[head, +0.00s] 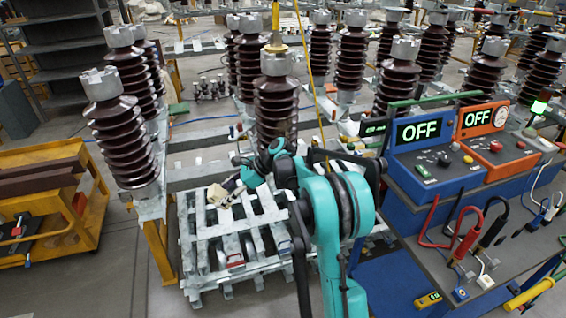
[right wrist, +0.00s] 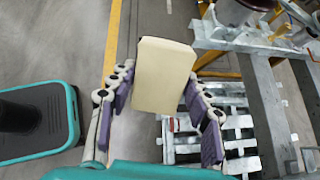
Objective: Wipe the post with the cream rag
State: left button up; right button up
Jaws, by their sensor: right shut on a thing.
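The cream rag (head: 219,196) is a small pale folded piece in my right gripper (head: 230,187), over the slatted metal pallet. In the right wrist view the rag (right wrist: 163,75) looks like a cream block between the purple-padded fingers, which are shut on it. Several brown ribbed posts with grey caps stand around; which one is meant I cannot tell. The nearest central post (head: 276,105) stands upright behind my right arm, which hides its lower part. The rag is apart from it, to its lower left. My left gripper is not in view.
A grey metal pallet (head: 196,252) lies below the gripper. Another post (head: 122,140) stands at left near a yellow cart (head: 85,214). At right, a bench carries blue (head: 408,168) and orange (head: 507,155) OFF-display boxes and cables.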

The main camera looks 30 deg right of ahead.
jog(key=w+d+r+m+t+h+b, duration=0.1)
jog(key=d+r+m+t+h, duration=0.1)
jog(key=d+m+t+h, duration=0.8)
jog(key=d+r+m+t+h+b, duration=0.2)
jog(key=d+m+t+h, duration=0.3)
jog(key=d, duration=0.8)
jog(key=w+d+m+g+y+p, duration=0.1)
jog(key=w, duration=0.5)
jog(key=shift+d+r+g, duration=0.15)
jog(key=shift+d+g, duration=0.15)
jog(key=shift+d, duration=0.1)
jog(key=shift+x, duration=0.9)
